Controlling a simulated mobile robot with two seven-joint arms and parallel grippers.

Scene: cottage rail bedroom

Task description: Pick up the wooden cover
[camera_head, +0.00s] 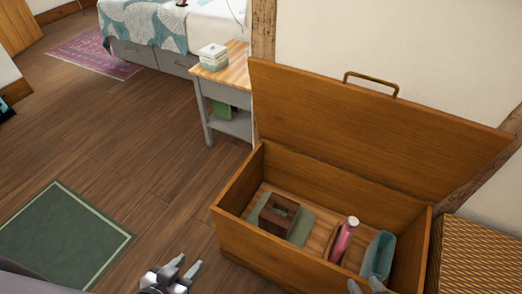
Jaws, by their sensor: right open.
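A small dark brown wooden box-shaped piece with an opening (279,214), which looks like the wooden cover, sits inside the open wooden chest (255,243), toward its left side. It rests on or beside a flat green item (298,232). My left gripper (188,263) is at the bottom edge, outside the chest to its front left, with its fingers apart and nothing between them. My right gripper (367,285) is at the bottom edge near the chest's front right; only its fingertips show, apart and empty. Neither gripper touches the cover.
The chest also holds a pink bottle (345,238) and a teal bin (378,256). Its raised lid (370,120) leans back toward the wall. A wicker box (480,262) stands at right, a nightstand (238,68) behind. The floor at left is clear around a green rug (60,235).

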